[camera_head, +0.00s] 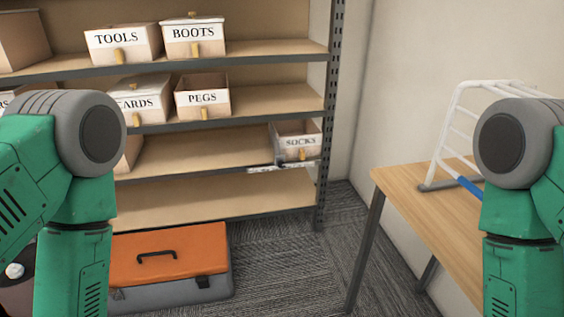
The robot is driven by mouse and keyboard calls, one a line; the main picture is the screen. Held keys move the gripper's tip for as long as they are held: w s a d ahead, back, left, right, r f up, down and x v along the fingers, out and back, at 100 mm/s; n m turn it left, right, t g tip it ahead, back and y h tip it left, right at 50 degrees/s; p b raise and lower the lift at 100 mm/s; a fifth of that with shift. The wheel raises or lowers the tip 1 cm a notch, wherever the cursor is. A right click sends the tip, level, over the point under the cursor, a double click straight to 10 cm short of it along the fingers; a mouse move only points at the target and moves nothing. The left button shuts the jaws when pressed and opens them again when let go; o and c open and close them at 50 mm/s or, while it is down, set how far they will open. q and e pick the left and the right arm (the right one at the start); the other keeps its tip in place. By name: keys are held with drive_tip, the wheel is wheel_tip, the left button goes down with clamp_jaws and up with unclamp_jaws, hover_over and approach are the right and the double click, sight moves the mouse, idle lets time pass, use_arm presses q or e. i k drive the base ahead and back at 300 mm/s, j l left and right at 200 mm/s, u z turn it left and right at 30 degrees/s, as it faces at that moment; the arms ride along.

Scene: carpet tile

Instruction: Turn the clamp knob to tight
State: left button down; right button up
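I cannot make out a clamp knob for certain. A small white round piece (14,271) shows on a dark object at the lower left, partly hidden by my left arm; I cannot tell what it is. A pale metal strip (290,168) sits at the shelf edge below the SOCKS box. Green links of my two arms stand at the left and right of the view. Neither gripper shows.
Shelving (215,207) holds labelled boxes, including BOOTS (194,35) and PEGS (203,98). An orange-lidded toolbox (190,255) lies on the carpet. A wooden table (410,192) at right bears a white wire rack (452,128). Carpet between shelf and table is clear.

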sight(281, 164)
drive_tip(key=i+j, duration=0.3)
drive_tip(key=j, duration=0.2)
drive_tip(key=i+j+z, duration=0.2)
drive_tip(key=j, duration=0.15)
drive_tip(key=i+j+z, duration=0.2)
drive_tip(key=j, duration=0.15)
drive_tip(key=j+z, duration=0.2)
drive_tip(key=j, duration=0.15)
drive_tip(key=i+j+z, duration=0.2)
drive_tip(key=j, duration=0.2)
drive_tip(key=z, duration=0.95)
drive_tip(key=k+l, duration=0.05)
